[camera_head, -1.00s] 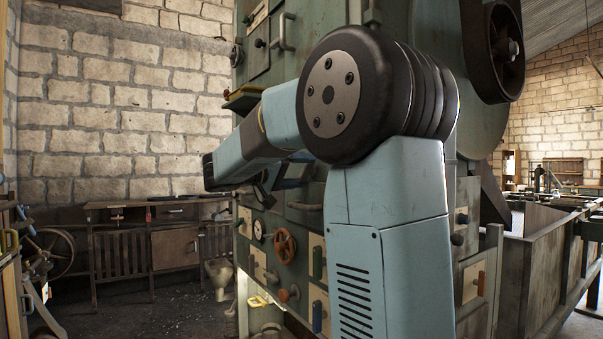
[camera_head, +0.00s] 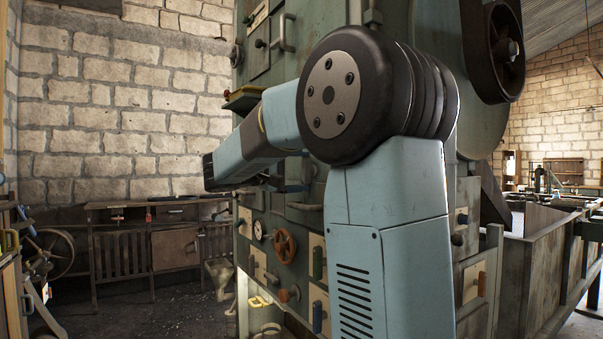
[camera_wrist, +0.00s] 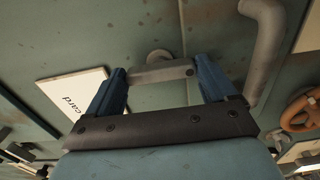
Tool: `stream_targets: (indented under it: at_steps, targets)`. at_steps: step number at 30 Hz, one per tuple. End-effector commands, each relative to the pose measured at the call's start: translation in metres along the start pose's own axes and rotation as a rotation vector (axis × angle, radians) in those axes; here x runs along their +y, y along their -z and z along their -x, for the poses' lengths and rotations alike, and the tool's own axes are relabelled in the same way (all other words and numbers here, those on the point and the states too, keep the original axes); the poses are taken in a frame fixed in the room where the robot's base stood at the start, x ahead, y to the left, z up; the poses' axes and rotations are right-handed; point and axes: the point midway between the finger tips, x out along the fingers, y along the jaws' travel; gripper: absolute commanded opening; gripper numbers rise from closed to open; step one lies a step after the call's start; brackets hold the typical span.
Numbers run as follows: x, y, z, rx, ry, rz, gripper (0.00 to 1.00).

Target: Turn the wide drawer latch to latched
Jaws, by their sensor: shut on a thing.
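In the wrist view, the latch is a short grey bar (camera_wrist: 160,72) across the gap between my fingers, with a pale round knob (camera_wrist: 158,56) at its pivot on the green panel. My gripper (camera_wrist: 162,74) has two blue fingers, one at each end of the bar, and is shut on it. A bent grey drawer handle (camera_wrist: 264,48) is fixed to the panel just right of the fingers. In the head view, my arm's end covers the latch, and only a dark bit of my gripper (camera_head: 272,184) shows.
A white card (camera_wrist: 76,96) is on the panel left of my fingers. An orange handwheel (camera_wrist: 300,108) is at right; it also shows in the head view (camera_head: 284,246). A gauge (camera_head: 259,230) and several handles crowd the panel. A wooden bench (camera_head: 150,235) stands at the far left.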

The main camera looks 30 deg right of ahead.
Motion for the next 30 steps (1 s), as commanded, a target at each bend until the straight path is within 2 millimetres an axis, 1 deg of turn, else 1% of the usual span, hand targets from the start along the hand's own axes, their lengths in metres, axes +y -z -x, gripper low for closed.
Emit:
stream_targets:
  at_steps: [1, 16, 17, 18, 21, 30]
  targets:
    - [-0.0035, 0.0024, 0.0030, 0.008, 0.004, 0.015, 0.55]
    - [-0.0042, 0.0021, 0.0021, 0.006, 0.005, 0.033, 0.55]
    - [-0.0043, 0.0021, 0.0021, 0.006, 0.005, 0.033, 0.86]
    - [-0.0043, 0.0020, 0.0019, 0.005, 0.005, 0.033, 0.90]
    - [-0.0035, 0.0016, 0.0014, 0.004, 0.004, 0.032, 0.99]
    - [-0.0016, 0.0007, 0.0027, 0.001, 0.002, 0.028, 1.00]
